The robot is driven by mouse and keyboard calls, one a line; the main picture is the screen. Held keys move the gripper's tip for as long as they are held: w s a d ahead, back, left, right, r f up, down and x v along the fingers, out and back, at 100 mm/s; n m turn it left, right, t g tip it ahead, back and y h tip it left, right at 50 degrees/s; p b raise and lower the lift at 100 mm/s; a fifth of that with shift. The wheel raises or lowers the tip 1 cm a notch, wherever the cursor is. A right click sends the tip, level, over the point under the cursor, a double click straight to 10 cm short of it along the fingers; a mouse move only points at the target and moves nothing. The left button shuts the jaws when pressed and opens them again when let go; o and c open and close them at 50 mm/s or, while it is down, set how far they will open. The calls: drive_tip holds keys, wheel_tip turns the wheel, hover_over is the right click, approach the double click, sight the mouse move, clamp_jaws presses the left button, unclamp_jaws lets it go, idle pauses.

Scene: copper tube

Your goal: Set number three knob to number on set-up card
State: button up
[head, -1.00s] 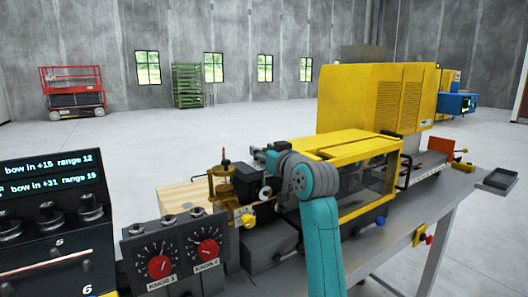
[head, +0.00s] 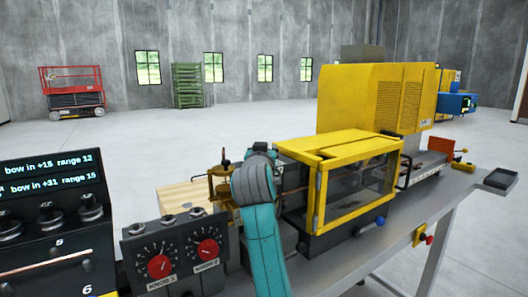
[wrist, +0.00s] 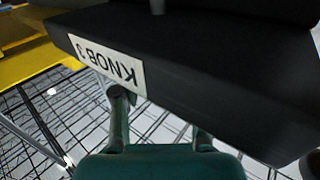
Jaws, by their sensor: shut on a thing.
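A dark block (wrist: 215,85) fills the upper part of the wrist view, with an upside-down white "KNOB 3" label (wrist: 110,62) on its face. My gripper (wrist: 160,115) is up against the block's lower edge in that view, one finger beside the label and the other further right. The knob itself is hidden, and the fingers' hold is only partly visible. In the head view my wrist (head: 256,172) is beside the brass fitting, and my gripper is hidden. I can make out no set-up card.
A box with red dials, Knob 1 (head: 159,267) and Knob 2 (head: 207,250), stands left of my arm. A black panel with a lit display (head: 52,176) is at far left. The yellow-framed machine guard (head: 345,200) is close on the right.

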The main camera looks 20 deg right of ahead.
drive_tip(key=shift+m+g+h, duration=0.8)
drive_tip(key=shift+m+h, duration=0.4)
drive_tip(key=shift+h, duration=0.5)
drive_tip(key=o, duration=1.2)
drive_tip(key=shift+c, duration=0.2)
